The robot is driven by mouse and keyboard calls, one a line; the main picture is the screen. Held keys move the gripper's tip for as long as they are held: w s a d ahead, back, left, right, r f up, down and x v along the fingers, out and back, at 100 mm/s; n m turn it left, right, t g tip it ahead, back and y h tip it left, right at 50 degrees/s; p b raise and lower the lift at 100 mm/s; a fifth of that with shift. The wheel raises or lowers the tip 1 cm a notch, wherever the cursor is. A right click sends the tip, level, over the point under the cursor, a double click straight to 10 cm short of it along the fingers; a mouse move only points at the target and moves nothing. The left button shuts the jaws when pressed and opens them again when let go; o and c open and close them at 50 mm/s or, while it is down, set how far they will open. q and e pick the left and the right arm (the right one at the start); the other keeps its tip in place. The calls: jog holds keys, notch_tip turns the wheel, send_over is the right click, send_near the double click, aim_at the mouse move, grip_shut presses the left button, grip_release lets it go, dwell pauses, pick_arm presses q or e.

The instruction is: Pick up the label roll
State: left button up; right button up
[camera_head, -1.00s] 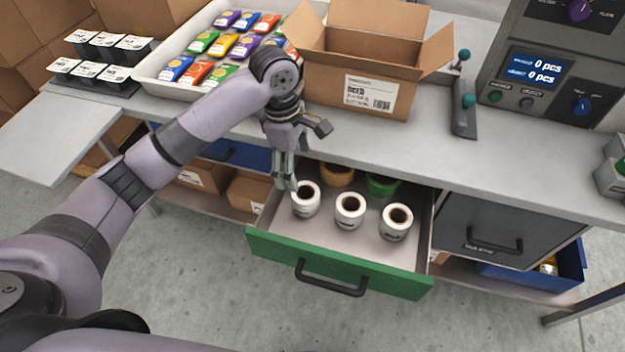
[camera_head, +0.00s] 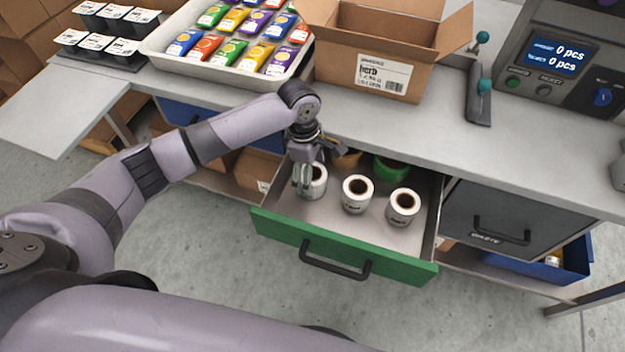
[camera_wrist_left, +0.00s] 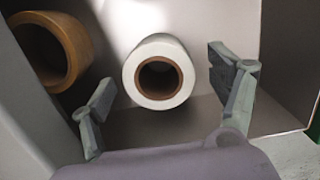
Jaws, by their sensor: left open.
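Three white label rolls with brown cores stand upright in the open green-fronted drawer (camera_head: 345,255): a left one (camera_head: 317,183), a middle one (camera_head: 357,194) and a right one (camera_head: 402,207). My left gripper (camera_head: 302,190) is at the left roll and hides part of it in the head view. In the left wrist view a white roll (camera_wrist_left: 158,56) lies between and beyond the two open fingers (camera_wrist_left: 165,95), with visible gaps on both sides. The fingers hold nothing. My right gripper is not in view.
A brown tape roll (camera_head: 346,160) and a green roll (camera_head: 391,168) sit behind the label rolls; the brown one also shows in the wrist view (camera_wrist_left: 72,45). The worktop edge overhangs the drawer's back. A carton (camera_head: 385,55) and a packet tray (camera_head: 170,55) stand on the worktop.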

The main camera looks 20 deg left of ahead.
pick_arm(q)
jog(key=f, duration=0.4)
jog(key=shift+w+d+f, duration=0.1)
jog(key=shift+d+f, duration=0.15)
jog(key=shift+f, duration=0.05)
jog(key=c, duration=1.4)
